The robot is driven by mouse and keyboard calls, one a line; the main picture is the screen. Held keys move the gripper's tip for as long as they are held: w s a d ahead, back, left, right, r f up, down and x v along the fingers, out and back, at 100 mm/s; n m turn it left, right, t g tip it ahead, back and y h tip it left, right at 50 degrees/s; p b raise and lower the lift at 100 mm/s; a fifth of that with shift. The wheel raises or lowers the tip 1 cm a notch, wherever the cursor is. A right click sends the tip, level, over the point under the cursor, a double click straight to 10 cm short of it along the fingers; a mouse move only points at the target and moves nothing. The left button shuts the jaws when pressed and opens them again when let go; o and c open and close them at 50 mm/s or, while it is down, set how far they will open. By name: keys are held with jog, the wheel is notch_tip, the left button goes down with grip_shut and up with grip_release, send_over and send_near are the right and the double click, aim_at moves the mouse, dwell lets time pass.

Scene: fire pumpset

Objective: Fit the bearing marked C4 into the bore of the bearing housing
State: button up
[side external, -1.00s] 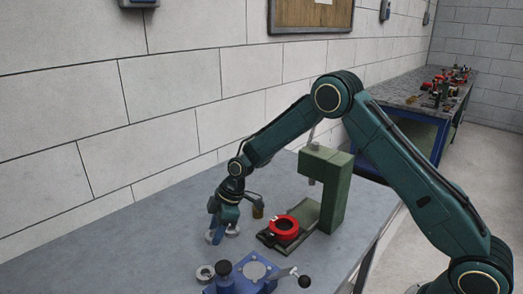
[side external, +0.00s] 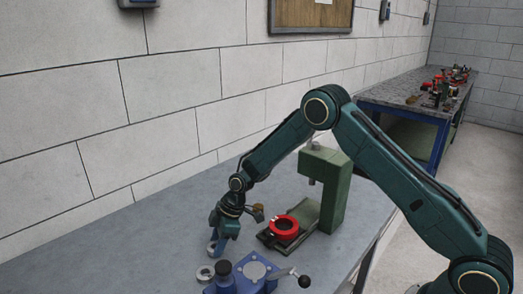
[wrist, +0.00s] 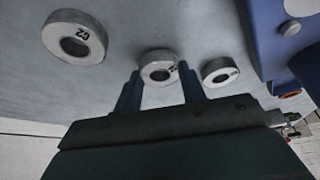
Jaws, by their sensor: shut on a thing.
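My gripper (side external: 216,247) is low over the grey table, left of the red bearing housing (side external: 284,226). In the wrist view its two blue fingers (wrist: 160,88) are shut on a pale ring-shaped bearing (wrist: 148,75). The mark on this bearing's face is partly visible but too small to read. In the side view the held bearing cannot be made out at the fingers. The red housing sits on the base of a green press, with a dark round bore facing up.
A second bearing (wrist: 75,40) lies left in the wrist view, its mark resembling C2. A third (wrist: 220,75) lies right. A pale bearing (side external: 204,273) lies beside the blue fixture (side external: 240,279). The green press (side external: 330,190) stands at right. The left table is clear.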

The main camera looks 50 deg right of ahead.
jog(key=shift+f, duration=0.15)
jog(key=o, duration=1)
jog(key=v, duration=1.3)
jog(key=shift+d+r, duration=0.2)
jog(key=shift+r, duration=0.15)
jog(key=shift+s+r, duration=0.1)
jog(key=shift+s, duration=0.1)
